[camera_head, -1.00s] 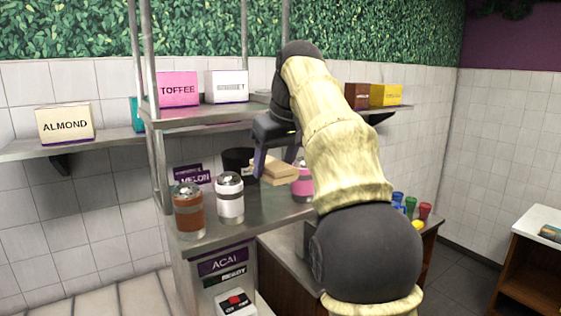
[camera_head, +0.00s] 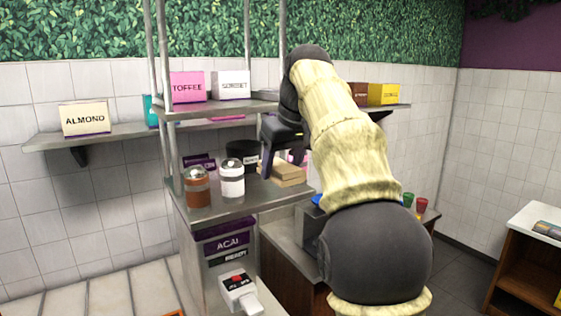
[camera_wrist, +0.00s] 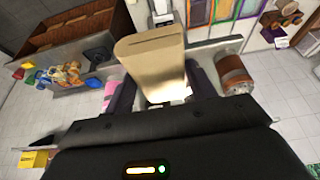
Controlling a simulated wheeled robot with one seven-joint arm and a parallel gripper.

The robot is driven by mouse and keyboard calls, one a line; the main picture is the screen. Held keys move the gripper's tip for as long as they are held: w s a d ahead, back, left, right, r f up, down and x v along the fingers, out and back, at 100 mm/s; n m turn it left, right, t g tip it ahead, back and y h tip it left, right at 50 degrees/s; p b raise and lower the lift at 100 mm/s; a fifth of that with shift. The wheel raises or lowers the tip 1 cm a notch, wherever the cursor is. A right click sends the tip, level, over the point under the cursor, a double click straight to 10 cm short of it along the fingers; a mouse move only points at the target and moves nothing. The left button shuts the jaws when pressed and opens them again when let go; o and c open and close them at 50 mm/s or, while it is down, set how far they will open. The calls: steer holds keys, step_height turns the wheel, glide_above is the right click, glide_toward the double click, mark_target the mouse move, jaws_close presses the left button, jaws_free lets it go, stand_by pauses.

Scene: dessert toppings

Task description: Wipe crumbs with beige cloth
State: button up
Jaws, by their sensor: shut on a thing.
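The beige cloth (camera_head: 287,175) is a folded, block-like piece. It shows over the right part of the metal counter (camera_head: 240,205) in the head view; I cannot tell whether it touches the counter. My gripper (camera_head: 281,163) is shut on it. In the wrist view, the cloth (camera_wrist: 150,55) stretches out between the two dark fingers of my gripper (camera_wrist: 160,90). I cannot make out any crumbs in these frames.
A brown jar (camera_head: 196,187), a white jar (camera_head: 231,180) and a black tub (camera_head: 242,155) stand left of the cloth. A pink jar (camera_wrist: 111,92) is beside my gripper. Shelves with labelled boxes run above. Colored cups (camera_head: 421,206) stand at right.

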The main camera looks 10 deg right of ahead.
steer(key=shift+x, duration=0.9)
step_height(320, 180, down, 64)
steer(key=s+m+h+b, duration=0.1)
steer(key=s+m+b, duration=0.1)
steer(key=b, duration=0.4)
steer(key=shift+m+b, duration=0.35)
steer(key=shift+m, duration=0.55)
steer(key=shift+w+d+r, duration=0.1)
steer(key=shift+a, duration=0.4)
